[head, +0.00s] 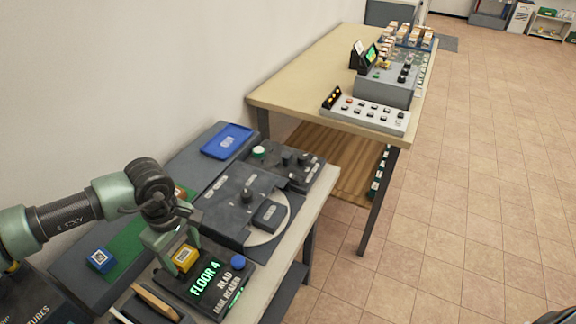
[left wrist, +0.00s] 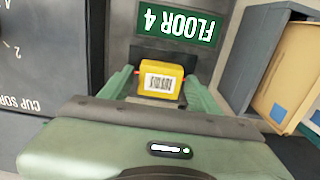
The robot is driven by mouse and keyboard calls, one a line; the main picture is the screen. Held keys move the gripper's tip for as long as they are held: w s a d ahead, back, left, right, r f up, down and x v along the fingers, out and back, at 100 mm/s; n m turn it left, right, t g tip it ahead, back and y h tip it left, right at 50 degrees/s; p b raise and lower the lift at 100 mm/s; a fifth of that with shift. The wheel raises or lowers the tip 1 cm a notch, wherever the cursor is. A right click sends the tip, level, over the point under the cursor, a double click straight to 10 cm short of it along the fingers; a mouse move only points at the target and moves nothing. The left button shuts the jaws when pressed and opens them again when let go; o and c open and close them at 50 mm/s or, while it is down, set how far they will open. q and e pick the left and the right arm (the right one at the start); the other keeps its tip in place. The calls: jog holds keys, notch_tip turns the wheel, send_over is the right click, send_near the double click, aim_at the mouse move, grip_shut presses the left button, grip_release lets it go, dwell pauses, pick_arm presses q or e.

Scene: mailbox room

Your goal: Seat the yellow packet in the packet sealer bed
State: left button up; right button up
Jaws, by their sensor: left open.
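The yellow packet (head: 185,258), with a white barcode label, sits at the mail reader (head: 218,292), beside its lit "FLOOR 4" display. It also shows in the left wrist view (left wrist: 161,79). My left gripper (head: 176,255) is open, with its fingers on either side of the packet; in the left wrist view (left wrist: 160,88) small gaps seem to show at the packet's sides. A dark grey machine (head: 225,207) with a knob and a pale round plate stands behind the reader; I cannot tell whether it is the packet sealer.
A blue tray (head: 227,141) lies at the back. A blue block (head: 101,260) sits by a green mat (head: 128,243) to the left. A tan envelope (head: 155,302) stands in front of the reader. A wooden table (head: 310,85) with control panels is farther off. Tiled floor is clear on the right.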

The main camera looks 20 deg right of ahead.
pick_arm(q)
jog(key=c, duration=1.2)
jog(key=shift+r+p, duration=0.85)
jog(key=shift+r, duration=1.45)
